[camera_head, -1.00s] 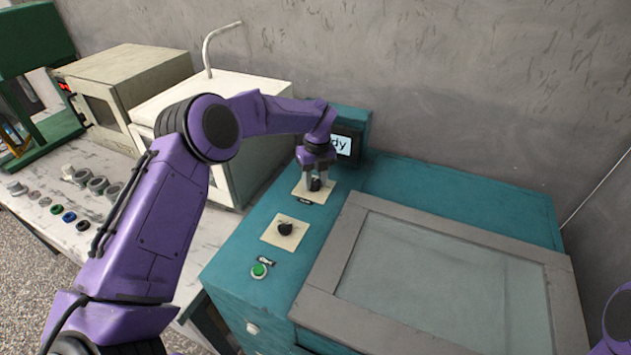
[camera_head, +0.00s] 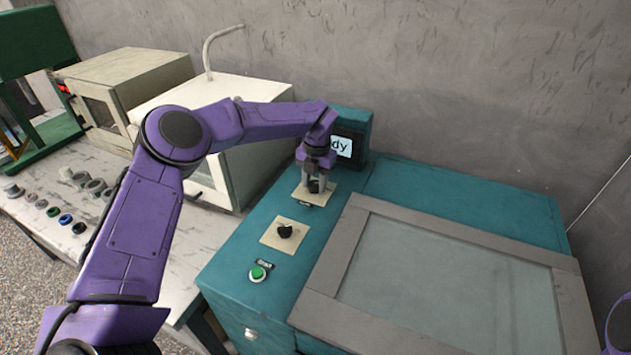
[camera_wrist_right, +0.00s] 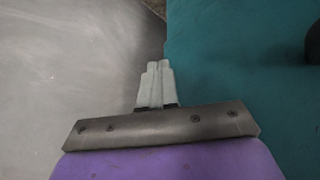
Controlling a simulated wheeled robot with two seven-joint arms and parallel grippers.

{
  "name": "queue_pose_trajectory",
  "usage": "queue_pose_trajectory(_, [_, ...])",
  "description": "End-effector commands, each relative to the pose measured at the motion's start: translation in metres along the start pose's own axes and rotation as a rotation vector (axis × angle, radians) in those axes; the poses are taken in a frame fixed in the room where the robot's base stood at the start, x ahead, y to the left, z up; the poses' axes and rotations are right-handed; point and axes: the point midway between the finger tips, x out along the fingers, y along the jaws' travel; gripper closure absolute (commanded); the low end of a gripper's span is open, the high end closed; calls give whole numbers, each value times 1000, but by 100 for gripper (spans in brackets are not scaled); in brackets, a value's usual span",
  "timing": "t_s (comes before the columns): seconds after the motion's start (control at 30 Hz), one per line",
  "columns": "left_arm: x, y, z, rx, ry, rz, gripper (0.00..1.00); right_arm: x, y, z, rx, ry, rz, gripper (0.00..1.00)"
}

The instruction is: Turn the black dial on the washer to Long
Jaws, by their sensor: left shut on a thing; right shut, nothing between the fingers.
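The teal washer (camera_head: 459,191) stands at the right, with a black dial (camera_head: 314,187) on a beige plate (camera_head: 325,196) near its screen. My left gripper (camera_head: 314,186) is over this far dial and shut on it; the fingers partly hide the dial, so its setting cannot be read. A second black dial (camera_head: 285,231) sits on a nearer beige plate (camera_head: 270,233), free of any gripper. My right gripper (camera_wrist_right: 157,82) is shut and empty in the right wrist view, over a teal surface and a grey one.
A green button (camera_head: 259,273) sits on the washer's front left. The grey-framed glass lid (camera_head: 450,290) is closed. The screen (camera_head: 342,146) is partly hidden by my left arm and shows "dy". A marble table (camera_head: 190,260) at left holds several small round parts and boxy machines.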

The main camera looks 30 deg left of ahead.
Motion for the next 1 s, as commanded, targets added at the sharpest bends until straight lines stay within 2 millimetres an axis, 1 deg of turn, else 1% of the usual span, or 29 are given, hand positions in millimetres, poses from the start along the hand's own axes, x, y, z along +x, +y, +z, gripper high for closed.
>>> queue_pose_trajectory(0.3, [-1,1,0,90,-7,1,91,-1,0,0,0,0,0,100])
queue_pose_trajectory(0.77, [-1,0,0,102,-8,1,91,-1,0,0,0,0,0,100])
queue_pose_trajectory(0.8, [-1,0,0,102,-8,1,51,-1,0,0,0,0,0,100])
queue_pose_trajectory(0.83, [-1,0,0,102,-8,1,42,-1,0,0,0,0,0,100])
queue_pose_trajectory(0.87, [-1,0,0,102,-8,1,36,-1,0,0,0,0,0,100])
queue_pose_trajectory(1.0, [0,0,0,101,-7,1,36,-1,0,0,0,0,0,100])
